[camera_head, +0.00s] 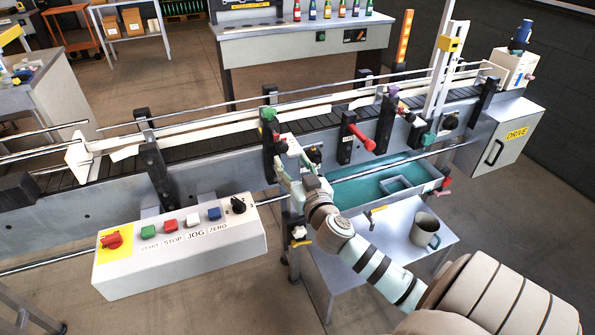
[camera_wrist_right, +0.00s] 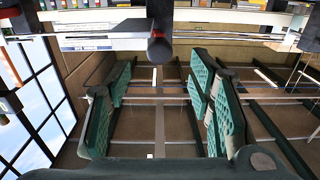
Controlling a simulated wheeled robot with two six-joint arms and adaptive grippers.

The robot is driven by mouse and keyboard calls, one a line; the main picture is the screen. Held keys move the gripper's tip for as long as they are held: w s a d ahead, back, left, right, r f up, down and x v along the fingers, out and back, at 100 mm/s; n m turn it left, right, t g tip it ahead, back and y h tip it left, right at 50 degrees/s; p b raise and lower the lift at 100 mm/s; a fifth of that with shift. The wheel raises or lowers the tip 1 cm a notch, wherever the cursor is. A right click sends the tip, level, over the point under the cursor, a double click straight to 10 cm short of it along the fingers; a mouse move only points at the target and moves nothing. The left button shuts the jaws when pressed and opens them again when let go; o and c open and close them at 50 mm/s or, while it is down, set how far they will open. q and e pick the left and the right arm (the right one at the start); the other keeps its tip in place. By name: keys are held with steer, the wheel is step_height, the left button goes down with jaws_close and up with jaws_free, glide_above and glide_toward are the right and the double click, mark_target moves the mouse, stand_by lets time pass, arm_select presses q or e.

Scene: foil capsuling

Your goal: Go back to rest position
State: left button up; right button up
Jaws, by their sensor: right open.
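My right arm comes in from the lower right in the head view. Its gripper (camera_head: 287,165) is at the near side of the conveyor (camera_head: 215,140), by a dark upright clamp post. In the right wrist view the green-padded fingers (camera_wrist_right: 160,100) are spread wide apart, with nothing held between them. A dark post with a red end (camera_wrist_right: 160,48) shows beyond the fingers, in the upper middle of that view. In the head view the gripper's fingertips are small and partly hard to separate from the machine parts. My left gripper is out of view.
A control box (camera_head: 180,248) with several buttons juts out left of my arm. A red-handled clamp (camera_head: 358,135) and a teal tray (camera_head: 375,185) are close on the right. A grey mug (camera_head: 425,230) stands on a low table (camera_head: 385,262). Open floor lies at the lower middle.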

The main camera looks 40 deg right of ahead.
steer(key=v, duration=0.4)
stand_by(0.3)
